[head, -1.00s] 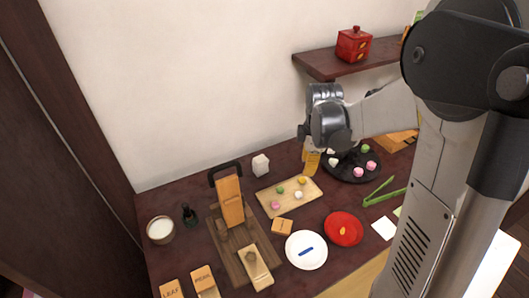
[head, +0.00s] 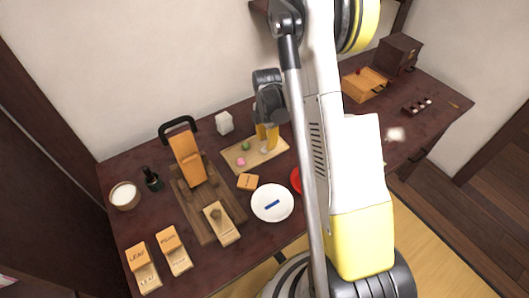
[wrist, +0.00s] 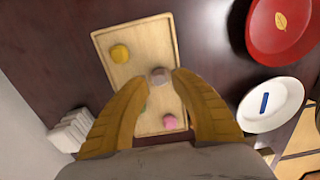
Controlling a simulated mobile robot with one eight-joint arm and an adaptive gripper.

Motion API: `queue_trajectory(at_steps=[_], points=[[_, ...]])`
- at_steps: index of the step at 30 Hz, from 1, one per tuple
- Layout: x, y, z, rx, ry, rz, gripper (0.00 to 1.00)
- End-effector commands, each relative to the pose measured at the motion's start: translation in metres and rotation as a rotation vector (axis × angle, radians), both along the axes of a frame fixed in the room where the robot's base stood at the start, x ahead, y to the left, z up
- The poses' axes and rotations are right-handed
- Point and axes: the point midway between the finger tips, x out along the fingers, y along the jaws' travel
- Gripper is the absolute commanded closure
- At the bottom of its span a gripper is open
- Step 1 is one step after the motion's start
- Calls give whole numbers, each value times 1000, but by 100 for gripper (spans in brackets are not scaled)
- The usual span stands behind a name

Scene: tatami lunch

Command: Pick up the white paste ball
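The white paste ball (wrist: 159,75) sits on a light wooden tray (wrist: 101,41), looking greyish in shade in the wrist view. My gripper (wrist: 160,77) is open over the tray, with its two orange fingertips on either side of the white ball. I cannot tell whether they touch it. A yellow ball (wrist: 119,54) lies beyond it, and a pink ball (wrist: 170,122) and a partly hidden green ball lie nearer. In the head view my gripper (head: 267,143) points down at the tray (head: 236,167), with the green ball (head: 246,146) and pink ball (head: 240,161) to its left.
A white plate (head: 272,212) with a blue strip and a red plate (wrist: 290,50) with a yellow leaf stand beside the tray. A wooden block (head: 247,181) is in front of it. A white faceted block (head: 224,123) stands behind. Wooden tools fill the table's left side.

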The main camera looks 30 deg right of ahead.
Motion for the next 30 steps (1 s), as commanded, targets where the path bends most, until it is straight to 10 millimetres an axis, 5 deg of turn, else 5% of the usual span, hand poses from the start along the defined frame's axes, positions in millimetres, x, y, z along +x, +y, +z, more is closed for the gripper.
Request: queue_trajectory(at_steps=[7,13,15,16,30], points=[[1,0,-38,2,0,-1,71],[1,0,-37,2,0,-1,71],[1,0,-37,2,0,-1,90],[1,0,-37,2,0,-1,92],[1,0,-29,2,0,-1,93]])
